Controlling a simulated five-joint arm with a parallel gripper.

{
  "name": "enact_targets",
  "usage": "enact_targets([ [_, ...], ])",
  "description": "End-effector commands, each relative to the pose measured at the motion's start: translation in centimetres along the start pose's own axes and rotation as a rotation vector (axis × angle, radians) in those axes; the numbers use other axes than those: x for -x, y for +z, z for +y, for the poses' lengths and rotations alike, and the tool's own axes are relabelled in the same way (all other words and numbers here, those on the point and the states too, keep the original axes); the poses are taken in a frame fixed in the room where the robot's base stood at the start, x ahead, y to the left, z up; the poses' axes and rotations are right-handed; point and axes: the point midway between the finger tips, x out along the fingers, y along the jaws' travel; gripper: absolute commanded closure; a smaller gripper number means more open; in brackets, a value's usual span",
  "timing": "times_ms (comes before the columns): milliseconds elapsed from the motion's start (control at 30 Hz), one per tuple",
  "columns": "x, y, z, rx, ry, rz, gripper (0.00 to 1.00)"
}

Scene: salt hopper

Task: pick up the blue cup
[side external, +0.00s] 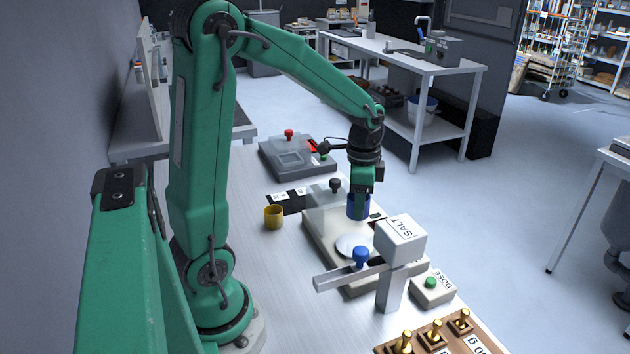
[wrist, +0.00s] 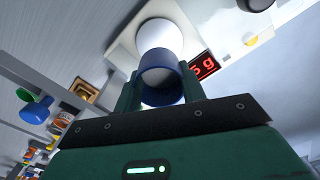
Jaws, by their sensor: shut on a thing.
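The blue cup (side external: 358,208) hangs from my gripper (side external: 363,186) above the beige scale (side external: 317,241). In the wrist view the blue cup (wrist: 158,75) sits between the two green fingers of my gripper (wrist: 160,90), which are shut on it. The round white scale pan (side external: 353,246) lies below the cup, with a gap between them. In the wrist view the pan (wrist: 155,32) shows just beyond the cup's rim.
The white SALT hopper (side external: 400,241) with a blue knob (side external: 361,256) stands close by at the right. A DOSE box (side external: 433,289) with a green button is beside it. A yellow cup (side external: 273,217) stands left of the scale. Brass weights (side external: 436,333) sit at the front.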

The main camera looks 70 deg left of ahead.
Motion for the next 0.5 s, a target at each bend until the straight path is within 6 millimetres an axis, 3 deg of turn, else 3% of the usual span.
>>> enact_targets([
  [200, 1.09, 0.01, 0.01, 0.0, 0.0, 0.0, 0.86],
  [500, 1.1, 0.01, 0.01, 0.0, 0.0, 0.0, 0.86],
])
